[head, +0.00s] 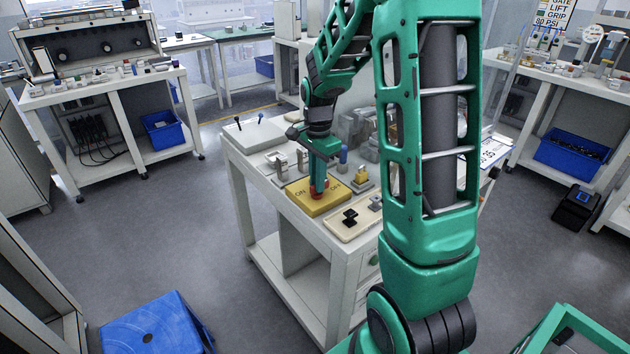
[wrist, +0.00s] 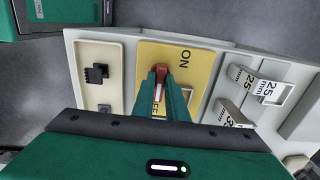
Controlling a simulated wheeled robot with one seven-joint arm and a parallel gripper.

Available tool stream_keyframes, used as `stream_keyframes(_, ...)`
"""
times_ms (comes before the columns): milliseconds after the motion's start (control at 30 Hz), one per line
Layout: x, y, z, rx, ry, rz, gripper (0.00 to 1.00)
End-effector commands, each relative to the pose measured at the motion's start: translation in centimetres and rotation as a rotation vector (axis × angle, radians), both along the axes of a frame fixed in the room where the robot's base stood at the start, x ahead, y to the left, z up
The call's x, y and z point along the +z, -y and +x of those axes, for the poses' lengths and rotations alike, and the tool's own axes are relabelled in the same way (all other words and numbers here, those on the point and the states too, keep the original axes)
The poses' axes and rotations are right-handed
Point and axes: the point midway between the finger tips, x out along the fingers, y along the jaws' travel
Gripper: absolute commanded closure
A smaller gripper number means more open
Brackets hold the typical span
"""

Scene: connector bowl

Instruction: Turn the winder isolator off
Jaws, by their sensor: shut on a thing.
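The winder isolator is a yellow plate (head: 303,204) on the white bench, marked ON and OFF. Its plate (wrist: 203,62) also shows in the wrist view, with ON at the upper right and the other label partly covered. My gripper (head: 319,194) points down over the middle of the plate and is shut on the red handle (wrist: 161,70). The handle's far end and a pale mark show in the wrist view; my fingers hide much of the rest. I cannot tell exactly which label the handle points to.
A cream plate with a black knob (head: 350,217) sits right beside the isolator. Metal brackets marked 25 mm (wrist: 242,76) stand on its other side. A blue-topped part (head: 343,154) stands close behind my gripper.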

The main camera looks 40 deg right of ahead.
Motion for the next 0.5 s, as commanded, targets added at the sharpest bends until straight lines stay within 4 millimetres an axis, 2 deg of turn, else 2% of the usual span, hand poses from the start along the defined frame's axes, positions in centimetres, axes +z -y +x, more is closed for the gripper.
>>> stream_keyframes(233,0.21,-0.05,0.38,0.003,0.010,-0.001,1.00)
stream_keyframes(267,0.21,-0.06,0.39,0.003,0.010,-0.001,0.80)
stream_keyframes(300,0.20,-0.06,0.37,0.003,0.009,-0.001,0.71)
stream_keyframes(500,0.12,-0.04,0.21,0.002,0.005,-0.001,0.69)
